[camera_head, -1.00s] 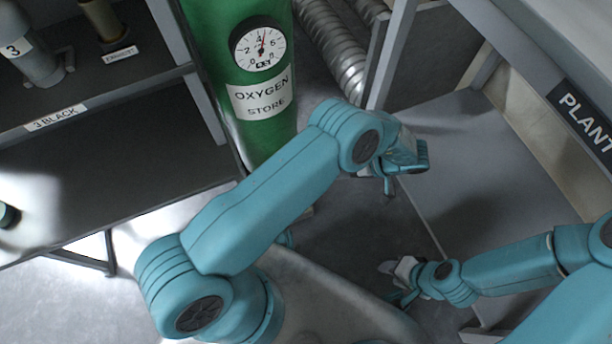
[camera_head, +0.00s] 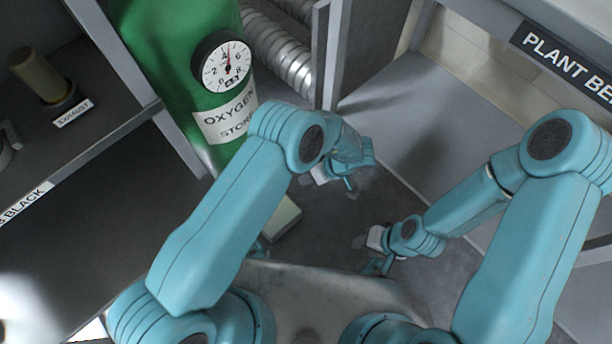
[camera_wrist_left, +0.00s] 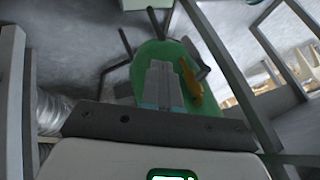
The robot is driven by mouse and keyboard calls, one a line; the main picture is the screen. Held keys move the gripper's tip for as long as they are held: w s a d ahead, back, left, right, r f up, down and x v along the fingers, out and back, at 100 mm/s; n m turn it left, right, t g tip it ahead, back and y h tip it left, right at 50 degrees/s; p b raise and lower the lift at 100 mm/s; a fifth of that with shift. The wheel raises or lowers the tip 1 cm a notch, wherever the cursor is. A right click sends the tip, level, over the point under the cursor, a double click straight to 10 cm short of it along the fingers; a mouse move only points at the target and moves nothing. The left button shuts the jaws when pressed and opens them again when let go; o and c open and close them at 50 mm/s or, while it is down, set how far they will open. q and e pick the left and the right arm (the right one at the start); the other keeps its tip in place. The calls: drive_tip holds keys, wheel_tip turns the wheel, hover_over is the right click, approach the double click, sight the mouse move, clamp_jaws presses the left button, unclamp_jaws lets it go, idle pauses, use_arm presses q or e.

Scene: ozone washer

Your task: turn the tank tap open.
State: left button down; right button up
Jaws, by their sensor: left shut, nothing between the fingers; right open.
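The green tank (camera_head: 165,60) stands at the upper left of the head view, with a round dial gauge (camera_head: 222,62) and an OXYGEN STORE label. No tap shows on it there. In the left wrist view the rounded green tank (camera_wrist_left: 150,52) lies behind my fingers, with a yellow lever-like part (camera_wrist_left: 191,80) just right of them; I cannot tell whether they touch. My left gripper (camera_head: 350,186) is shut and empty, right of the tank in the head view; its fingers show in the wrist view (camera_wrist_left: 163,85). My right gripper (camera_head: 367,256) is lower and apart from the tank.
A dark shelf (camera_head: 75,165) with a small tan cylinder (camera_head: 38,72) stands left of the tank. Ribbed metal ducting (camera_head: 278,52) runs behind it. A bench with a PLANT sign (camera_head: 570,62) is at the right.

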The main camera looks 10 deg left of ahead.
use_arm(q)
drive_tip(key=s+a+f+b, duration=0.2)
drive_tip(key=a+f, duration=0.2)
drive_tip(key=a, duration=0.2)
drive_tip(key=shift+s+f, duration=0.2)
drive_tip(key=shift+s, duration=0.2)
use_arm(e)
drive_tip(key=shift+w+d+f, duration=0.15)
drive_tip(key=shift+d+f, duration=0.15)
drive_tip(key=shift+f, duration=0.3)
drive_tip(key=shift+w+d+f, duration=0.1)
drive_tip(key=shift+d+f, duration=0.15)
drive_tip(key=shift+f, duration=0.3)
use_arm(q)
drive_tip(key=shift+s+a+f+p, duration=0.25)
drive_tip(key=shift+s+a+p, duration=0.15)
drive_tip(key=shift+p, duration=0.2)
use_arm(e)
drive_tip(key=shift+s+a+r, duration=0.1)
drive_tip(key=shift+a+r, duration=0.05)
drive_tip(key=shift+r, duration=0.35)
